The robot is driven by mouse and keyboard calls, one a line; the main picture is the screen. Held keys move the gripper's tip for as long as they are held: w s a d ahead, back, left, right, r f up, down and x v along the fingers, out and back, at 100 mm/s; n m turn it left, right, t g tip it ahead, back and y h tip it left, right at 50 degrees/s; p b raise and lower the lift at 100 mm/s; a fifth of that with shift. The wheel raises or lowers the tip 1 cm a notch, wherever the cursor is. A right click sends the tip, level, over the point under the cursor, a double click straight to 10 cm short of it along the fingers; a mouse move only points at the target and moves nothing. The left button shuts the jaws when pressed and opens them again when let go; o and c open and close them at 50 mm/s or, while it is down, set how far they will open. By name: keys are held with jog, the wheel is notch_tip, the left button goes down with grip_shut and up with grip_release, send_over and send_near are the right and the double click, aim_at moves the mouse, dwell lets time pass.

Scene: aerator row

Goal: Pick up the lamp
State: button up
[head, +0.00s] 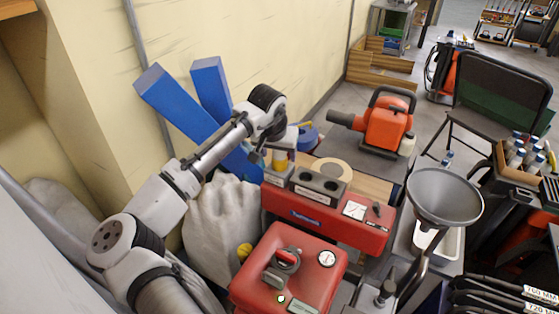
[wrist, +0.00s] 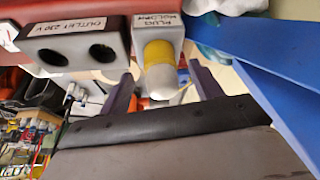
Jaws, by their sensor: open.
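What looks like the lamp (wrist: 160,72), a short piece with a yellow band and a rounded whitish end, sits in a grey block labelled as a plug holder. In the head view its yellow part (head: 280,160) shows just under my gripper (head: 279,146). In the wrist view my gripper (wrist: 162,85) is open, with one dark finger on each side of the lamp and visible gaps between. The holder block (wrist: 162,24) stands beside a grey outlet block (wrist: 75,48) with two round holes. The lamp's lower part is hidden in the holder.
The blocks stand by a red case (head: 325,218). A red fuel can (head: 287,270) is in front, a grey funnel (head: 445,195) to the right. Blue beams (head: 180,103) lean on the wall behind my arm. An orange machine (head: 385,125) stands farther back.

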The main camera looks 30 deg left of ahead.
jog(key=shift+x, duration=1.4)
jog(key=c, duration=1.1)
